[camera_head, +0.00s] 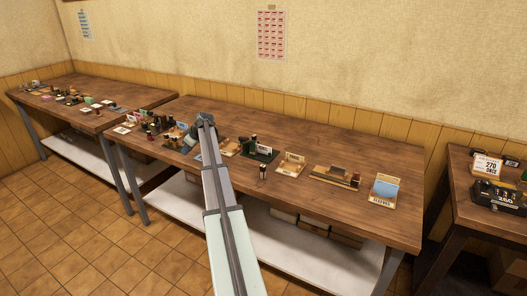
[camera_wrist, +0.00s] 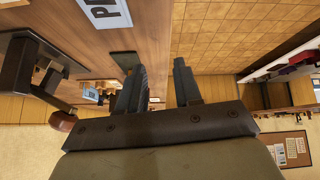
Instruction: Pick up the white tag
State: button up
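I cannot tell for sure which item is the white tag. Several small white cards stand among the items on the middle table in the camera_head view, such as one at the left (camera_head: 155,122) and one right of centre (camera_head: 294,157). In the camera_head view my gripper (camera_head: 184,132) is over the left part of the middle table, partly hidden among the items.
The middle wooden table (camera_head: 330,130) holds a row of small stands and blocks, with its back strip bare. A dark numbered device (camera_head: 497,195) sits on the right table. Another cluttered table (camera_head: 140,97) is at left.

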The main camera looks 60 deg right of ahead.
jog(key=shift+m+g+h, duration=0.4)
jog(key=shift+m+g, duration=0.1)
jog(key=shift+g, duration=0.3)
jog(key=s+d+r, duration=0.2)
jog(key=s+d, duration=0.4)
jog(key=s, duration=0.1)
jog(key=s+d+r, duration=0.2)
jog(key=s+d, duration=0.5)
jog(key=s+d+r, duration=0.2)
jog(key=s+d, duration=0.5)
jog(key=s, duration=0.1)
jog(key=shift+r, duration=0.4)
jog(key=g, duration=0.1)
send_near(267, 148)
notch_tip(267, 148, up, 3)
jog(key=s+d, duration=0.1)
jog(key=shift+m+y, duration=0.3)
jog(key=shift+y, duration=0.1)
jog(key=x, duration=0.7)
jog(key=shift+s+d+f, duration=0.1)
jog(key=shift+s+f, duration=0.05)
jog(key=shift+f, duration=0.35)
jog(key=shift+x, duration=2.85)
jog(key=shift+c, duration=0.5)
jog(key=shift+r, duration=0.1)
grip_shut()
